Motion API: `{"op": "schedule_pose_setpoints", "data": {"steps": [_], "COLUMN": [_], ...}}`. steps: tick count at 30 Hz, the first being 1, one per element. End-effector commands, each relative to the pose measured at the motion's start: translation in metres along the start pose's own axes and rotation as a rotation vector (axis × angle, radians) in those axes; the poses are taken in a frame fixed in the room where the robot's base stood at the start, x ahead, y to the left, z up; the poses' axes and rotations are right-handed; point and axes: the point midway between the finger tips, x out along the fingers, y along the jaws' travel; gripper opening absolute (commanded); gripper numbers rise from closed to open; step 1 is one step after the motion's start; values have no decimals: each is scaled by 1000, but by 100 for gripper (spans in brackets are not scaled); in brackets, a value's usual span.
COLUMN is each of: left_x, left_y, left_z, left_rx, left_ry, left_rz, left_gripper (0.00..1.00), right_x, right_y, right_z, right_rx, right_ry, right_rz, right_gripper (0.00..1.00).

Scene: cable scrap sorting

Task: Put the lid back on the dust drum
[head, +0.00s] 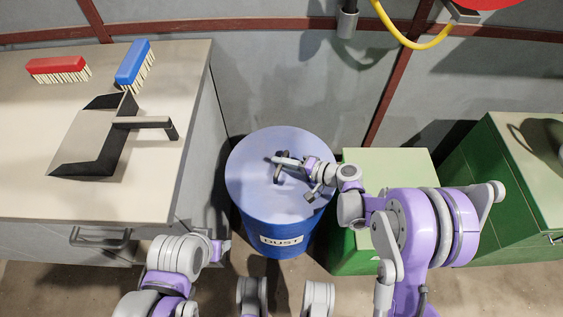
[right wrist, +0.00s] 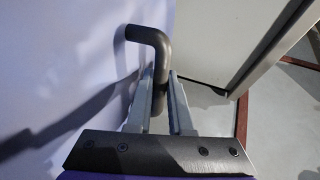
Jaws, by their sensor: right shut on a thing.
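The blue dust drum (head: 277,225) stands on the floor in the middle of the head view, with a "DUST" label on its front. Its round, pale blue lid (head: 252,185) covers the drum's top in this view. I cannot tell whether the lid is fully seated or slightly above the rim. My right gripper (head: 281,164) is shut on the lid's dark bent handle (head: 278,175). In the right wrist view, the handle (right wrist: 148,42) passes between the two fingers (right wrist: 160,95), with the lid's surface (right wrist: 60,60) to the left. My left arm shows at the lower left, but its gripper does not.
A workbench (head: 40,200) at the left holds a dustpan (head: 85,150), a red brush (head: 57,68) and a blue brush (head: 133,63). Green cabinets (head: 390,160) stand close to the drum's right. A wall with a yellow hose (head: 420,45) is behind.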

Motion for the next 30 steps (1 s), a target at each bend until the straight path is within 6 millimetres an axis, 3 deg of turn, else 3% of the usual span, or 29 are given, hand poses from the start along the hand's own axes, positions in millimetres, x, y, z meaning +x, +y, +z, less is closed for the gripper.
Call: {"op": "schedule_pose_setpoints", "data": {"steps": [10, 11, 15, 17, 25, 30], "left_x": [1, 1, 1, 1, 1, -4], "left_y": [0, 0, 0, 0, 0, 0], "left_z": [0, 0, 0, 0, 0, -1], "left_rx": [0, 0, 0, 0, 0, 0], "left_ry": [0, 0, 0, 0, 0, 0], "left_rz": [0, 0, 0, 0, 0, 0], "left_gripper": [62, 62, 62, 62, 62, 62], "right_x": [-1, -1, -1, -1, -3, -24], "right_y": [0, 0, 0, 0, 1, 0], "right_z": [1, 1, 1, 1, 0, 0], "right_rx": [0, 1, 0, 0, 0, 1], "right_ry": [0, 0, 0, 0, 1, 3], "right_rz": [-1, -1, -1, -1, 1, 2], "right_gripper": [0, 21, 46, 54, 54, 54]}}
